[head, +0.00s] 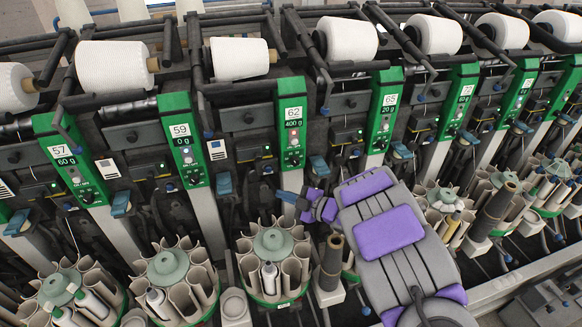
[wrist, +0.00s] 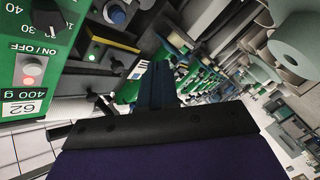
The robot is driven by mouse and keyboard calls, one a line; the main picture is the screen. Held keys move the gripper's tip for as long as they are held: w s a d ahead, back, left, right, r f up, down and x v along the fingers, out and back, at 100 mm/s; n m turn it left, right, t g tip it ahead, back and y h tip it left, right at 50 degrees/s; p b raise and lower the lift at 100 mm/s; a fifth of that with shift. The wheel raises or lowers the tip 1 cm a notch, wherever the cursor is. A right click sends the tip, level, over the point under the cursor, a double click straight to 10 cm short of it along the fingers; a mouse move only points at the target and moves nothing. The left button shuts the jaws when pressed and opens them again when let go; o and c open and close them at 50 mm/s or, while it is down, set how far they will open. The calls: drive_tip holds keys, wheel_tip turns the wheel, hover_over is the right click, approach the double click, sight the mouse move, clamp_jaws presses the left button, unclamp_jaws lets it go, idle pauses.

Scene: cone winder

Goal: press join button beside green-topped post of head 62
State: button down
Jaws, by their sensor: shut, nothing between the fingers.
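The green-topped post of head 62 (head: 292,125) carries the labels "62" and "400 g". In the wrist view its green panel (wrist: 28,50) is upside down at the left, with a lit ON/OFF button and a dark knob. A dark box (head: 262,152) with a small green light sits just left of the post. It appears in the wrist view as a dark unit with a yellow strip (wrist: 115,40) and small pale round features; I cannot tell which is the join button. My gripper (head: 287,196) is shut and empty, below the box and apart from it.
Similar green-topped posts stand either side, including head 59 (head: 181,140) and head 65 (head: 384,110). White yarn cones (head: 240,58) line the top. A round bobbin magazine (head: 273,243) stands below my gripper, and a dark bobbin (head: 332,262) is close to my arm.

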sight(269, 170)
drive_tip(key=w+a+p, duration=0.2)
drive_tip(key=w+a, duration=0.1)
drive_tip(key=w, duration=0.5)
drive_tip(key=shift+f+g+y, duration=0.15)
drive_tip(key=shift+g+y, duration=0.15)
drive_tip(key=shift+y, duration=0.1)
idle(0.5)
drive_tip(key=shift+a, duration=0.3)
drive_tip(key=shift+d, duration=0.1)
idle(0.3)
drive_tip(key=shift+w, duration=0.1)
idle(1.2)
drive_tip(key=shift+w, duration=0.2)
